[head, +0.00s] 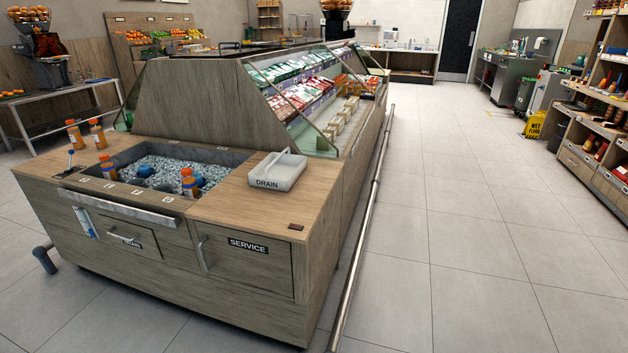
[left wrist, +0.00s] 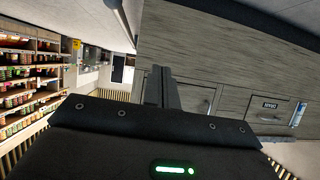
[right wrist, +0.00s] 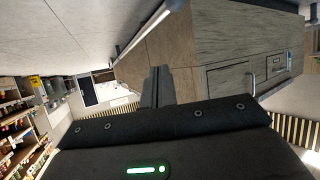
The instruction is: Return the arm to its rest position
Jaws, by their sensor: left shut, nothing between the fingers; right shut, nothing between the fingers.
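My left gripper (left wrist: 161,87) shows in the left wrist view, its two dark fingers together and empty. It is apart from the wooden counter front behind it. My right gripper (right wrist: 157,86) shows in the right wrist view, also shut and empty, with the floor and the counter side beyond it. Neither arm shows in the head view. The wooden counter (head: 170,265) stands at the front left of the head view, with several orange bottles (head: 189,182) in and around its ice well (head: 212,158).
A white drain tray (head: 278,171) sits on the counter's right top. A metal rail (head: 371,216) runs low along the counter's right side. An orange juicer (head: 45,48) stands at the back left. Shelves (head: 603,125) line the right. The tiled floor (head: 480,230) between is clear.

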